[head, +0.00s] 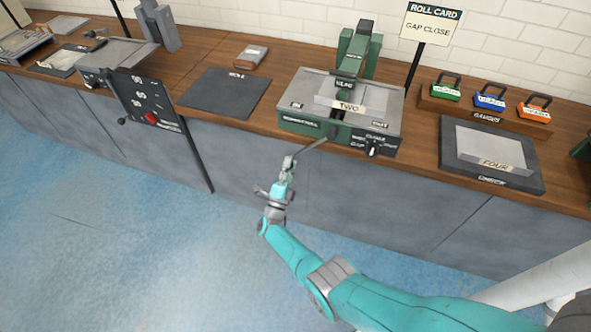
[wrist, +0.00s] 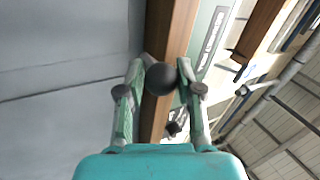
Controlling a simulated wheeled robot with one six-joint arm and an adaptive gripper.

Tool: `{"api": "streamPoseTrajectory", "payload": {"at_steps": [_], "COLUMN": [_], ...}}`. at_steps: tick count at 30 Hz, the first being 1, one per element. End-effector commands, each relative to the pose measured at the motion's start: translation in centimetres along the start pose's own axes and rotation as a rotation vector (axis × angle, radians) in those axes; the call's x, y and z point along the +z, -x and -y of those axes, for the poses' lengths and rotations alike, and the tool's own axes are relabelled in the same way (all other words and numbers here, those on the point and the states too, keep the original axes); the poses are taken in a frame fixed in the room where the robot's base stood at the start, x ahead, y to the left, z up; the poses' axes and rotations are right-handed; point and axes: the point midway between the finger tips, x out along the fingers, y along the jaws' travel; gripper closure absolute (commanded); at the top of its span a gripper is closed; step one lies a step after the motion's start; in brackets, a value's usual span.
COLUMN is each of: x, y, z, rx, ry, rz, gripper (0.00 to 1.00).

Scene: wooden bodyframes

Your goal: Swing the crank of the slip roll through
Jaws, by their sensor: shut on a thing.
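The slip roll (head: 300,122) is a green and grey machine on the wooden bench, with a plate marked TWO (head: 345,107) lying on it. Its crank (head: 318,144) is a thin grey arm that reaches from the machine's front out past the bench edge, down and to the left. My gripper (head: 289,163) is at the outer end of this arm, in front of the cabinets. In the wrist view the round black crank knob (wrist: 161,79) sits between my two fingertips, which are shut on it. In the head view the gripper hides the knob.
A small black panel with a lever (head: 373,150) is at the slip roll's front right. A sign reading ROLL CARD, GAP CLOSE (head: 431,25) stands behind. A dark tray (head: 451,165) holds a sheet marked FOUR (head: 497,163). Blue floor (head: 110,240) before the cabinets is clear.

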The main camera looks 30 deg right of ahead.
Motion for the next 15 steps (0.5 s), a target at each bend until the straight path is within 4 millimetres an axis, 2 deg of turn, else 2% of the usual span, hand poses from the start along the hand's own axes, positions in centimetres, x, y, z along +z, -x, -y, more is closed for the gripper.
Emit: {"api": "streamPoseTrajectory", "payload": {"at_steps": [6, 15], "x": [1.1, 1.7], "y": [-0.9, -1.4], "z": [1.4, 2.4], "rx": [0.003, 0.009], "ry": [-0.078, -0.142], "rz": [-0.045, -0.080], "gripper": [1.00, 1.00]}}
